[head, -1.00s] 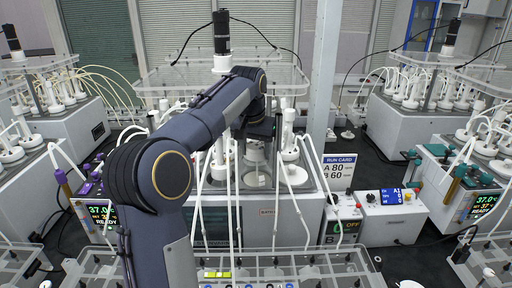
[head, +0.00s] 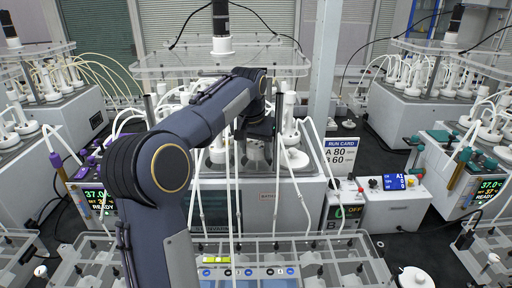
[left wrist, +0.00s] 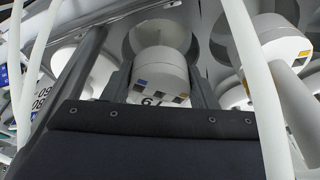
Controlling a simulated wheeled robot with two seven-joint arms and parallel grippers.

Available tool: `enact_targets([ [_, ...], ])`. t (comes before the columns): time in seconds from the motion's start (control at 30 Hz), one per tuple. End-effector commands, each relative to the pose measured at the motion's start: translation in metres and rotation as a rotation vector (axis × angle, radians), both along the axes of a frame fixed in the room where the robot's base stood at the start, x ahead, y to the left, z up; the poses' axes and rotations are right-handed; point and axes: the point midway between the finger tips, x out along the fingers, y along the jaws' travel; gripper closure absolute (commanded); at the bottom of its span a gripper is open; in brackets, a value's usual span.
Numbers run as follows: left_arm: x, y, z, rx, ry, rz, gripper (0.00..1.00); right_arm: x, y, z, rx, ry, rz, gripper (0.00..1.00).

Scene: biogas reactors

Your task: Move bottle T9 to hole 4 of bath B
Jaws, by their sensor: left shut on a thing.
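My left gripper (head: 257,150) reaches from my arm to the central bath (head: 265,197), under its clear top plate. In the left wrist view my gripper (left wrist: 160,85) is shut with one finger on each side of bottle T9 (left wrist: 160,68). Its white top has a coloured band and a label that reads T9 upside down. A round grey opening (left wrist: 147,30) shows just beyond the bottle. The bottle's lower part is hidden, so I cannot tell if it is lifted clear. A control box lettered B (head: 341,208) stands at the bath's right. My right gripper is not in view.
White tubes (head: 237,190) hang in front of the bath and cross close to my left gripper. Other white-topped bottles (left wrist: 285,50) stand close to it. A run card (head: 341,155) stands at the right. Clear racks (head: 290,245) line the front.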

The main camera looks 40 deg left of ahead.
Motion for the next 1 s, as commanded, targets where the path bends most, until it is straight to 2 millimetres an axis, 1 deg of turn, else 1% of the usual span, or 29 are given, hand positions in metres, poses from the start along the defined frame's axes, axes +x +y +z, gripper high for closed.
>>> enact_targets([
  [0.3, 0.0, 0.0, 0.001, 0.002, -0.005, 0.0, 1.0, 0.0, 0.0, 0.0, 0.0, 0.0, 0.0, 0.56],
  [0.33, 0.0, 0.0, 0.001, 0.002, -0.005, 0.0, 0.46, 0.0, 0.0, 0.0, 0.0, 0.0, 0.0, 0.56],
  [0.5, 0.0, 0.0, 0.001, 0.0, -0.004, 0.0, 0.24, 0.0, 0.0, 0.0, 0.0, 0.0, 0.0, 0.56],
  [0.53, 0.0, 0.0, 0.001, 0.0, -0.003, 0.0, 0.22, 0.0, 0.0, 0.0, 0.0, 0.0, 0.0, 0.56],
  [0.73, 0.0, 0.0, -0.002, -0.001, 0.003, -0.001, 0.22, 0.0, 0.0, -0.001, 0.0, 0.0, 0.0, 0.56],
  [0.8, -0.001, 0.0, 0.0, 0.0, 0.002, -0.001, 0.22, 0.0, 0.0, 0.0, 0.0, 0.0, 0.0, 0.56],
  [0.87, -0.002, -0.001, 0.005, 0.0, 0.001, -0.001, 0.22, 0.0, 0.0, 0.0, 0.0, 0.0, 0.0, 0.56],
  [1.0, -0.006, -0.002, 0.026, 0.0, -0.003, -0.001, 0.22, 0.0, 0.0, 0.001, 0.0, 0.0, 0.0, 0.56],
])
